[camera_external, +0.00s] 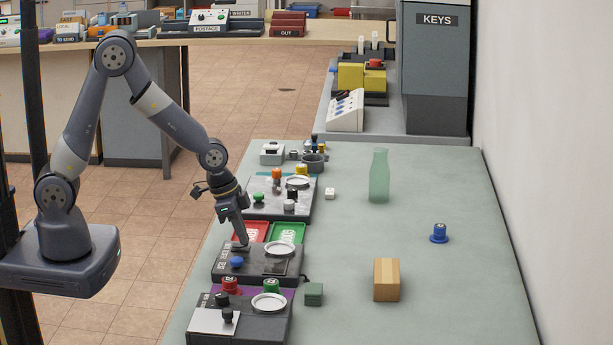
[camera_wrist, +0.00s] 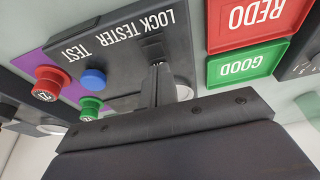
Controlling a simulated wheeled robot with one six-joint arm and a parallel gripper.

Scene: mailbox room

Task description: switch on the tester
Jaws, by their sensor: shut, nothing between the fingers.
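The lock tester (camera_external: 228,268) is a dark panel on the bench. It has a blue button (camera_external: 237,262) beside the word TEST and a pale ring (camera_external: 279,248). The panel (camera_wrist: 125,62) and blue button (camera_wrist: 94,79) also show in the wrist view, with upside-down lettering. My gripper (camera_external: 241,245) points down at the tester's far left part, close to its top. In the wrist view my gripper (camera_wrist: 160,70) is shut and empty, beside a small dark raised part (camera_wrist: 152,42) near the word LOCK. I cannot tell if it touches. The fingers partly hide the ring.
A red REDO tray (camera_external: 248,230) and a green GOOD tray (camera_external: 287,233) lie just behind the tester. A nearer panel (camera_external: 245,325) carries red and green knobs.

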